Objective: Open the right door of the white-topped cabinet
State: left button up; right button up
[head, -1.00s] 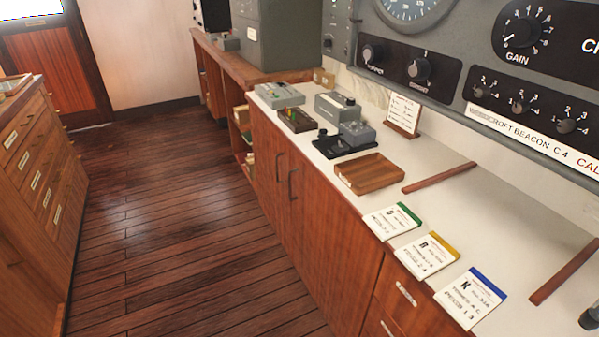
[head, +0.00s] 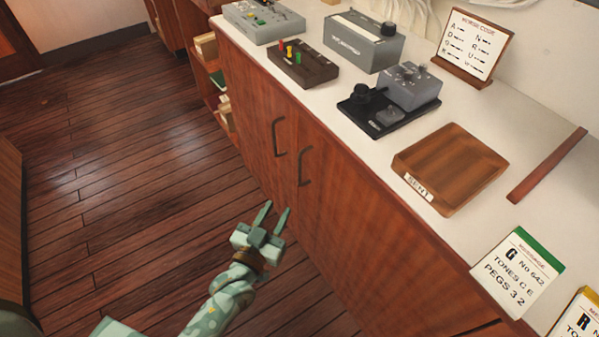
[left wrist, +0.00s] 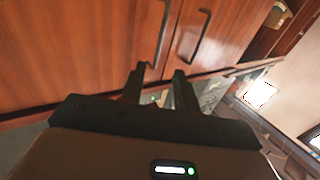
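The white-topped cabinet (head: 318,116) stands along the right of the head view, its two wooden doors closed. The right door (head: 335,205) has a dark vertical bar handle (head: 304,166), close beside the left door's handle (head: 277,136). My left gripper (head: 274,211) is open and empty, in front of the right door and below its handle in the picture, apart from it. In the left wrist view, its two fingers (left wrist: 157,77) are spread near the two handles; the nearer one (left wrist: 161,36) looks like the right door's. My right gripper is not in view.
On the cabinet top are a wooden "SENT" tray (head: 450,166), a telegraph key (head: 390,106), a peg board (head: 303,64), grey devices and message cards (head: 518,272). Open shelves (head: 214,82) lie beyond the left door. The plank floor (head: 130,190) before the doors is clear.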

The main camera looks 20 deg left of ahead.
aim_at(299, 171)
pick_arm(q)
jog(key=w+b, duration=0.1)
jog(key=w, duration=0.3)
jog(key=w+b, duration=0.1)
jog(key=w, duration=0.2)
jog(key=w+d+b, duration=0.1)
jog(key=w+b, duration=0.1)
jog(key=w, duration=0.2)
jog(key=shift+w+f, duration=0.3)
jog(key=shift+w, duration=0.05)
jog(key=shift+w+r, duration=0.1)
jog(key=shift+w, duration=0.6)
jog(key=shift+r, duration=0.1)
grip_shut()
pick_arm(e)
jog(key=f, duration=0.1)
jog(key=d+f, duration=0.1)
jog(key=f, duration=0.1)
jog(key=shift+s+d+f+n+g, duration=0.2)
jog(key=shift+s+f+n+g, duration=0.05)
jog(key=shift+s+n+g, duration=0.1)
